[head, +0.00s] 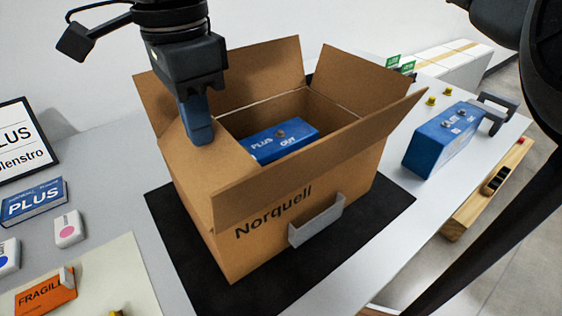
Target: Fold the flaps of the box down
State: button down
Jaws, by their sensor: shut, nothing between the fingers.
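The open cardboard box (225,250), marked Norquell, stands upright on a black mat. Its left flap (180,168) lies folded inward over the left end of the opening. The back flap (265,72) stands up, the right flap (360,82) stands up leaning outward, and the front flap (300,168) is raised and tilted outward. A blue PLUS unit (262,148) lies inside the box. My gripper (199,136) is shut and empty, pointing down at the left flap. I cannot tell whether its tips touch the flap.
A grey bracket-like holder (316,222) is at the box's front. A blue device (440,140) stands right of the box. A blue PLUS carton (34,202), a white block (69,229) and an orange FRAGILE card (45,293) lie at left. The black mat (180,245) is bare around the box.

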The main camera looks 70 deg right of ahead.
aim_at(221, 126)
jog(key=shift+s+d+f+b, duration=0.3)
jog(key=shift+d+f+b, duration=0.1)
jog(key=shift+f+b, duration=0.1)
jog(key=shift+s+d+f+b, duration=0.25)
jog(key=shift+d+f+b, duration=0.1)
jog(key=shift+f+b, duration=0.15)
jog(key=b, duration=0.1)
jog(key=f, duration=0.1)
jog(key=d+f+b, duration=0.1)
jog(key=shift+s+b, duration=0.25)
jog(key=shift+b, duration=0.05)
jog(key=shift+r, duration=0.2)
jog(key=shift+f, duration=0.3)
jog(key=shift+r, duration=0.15)
jog(key=shift+r+p, duration=1.45)
jog(key=shift+r, duration=2.15)
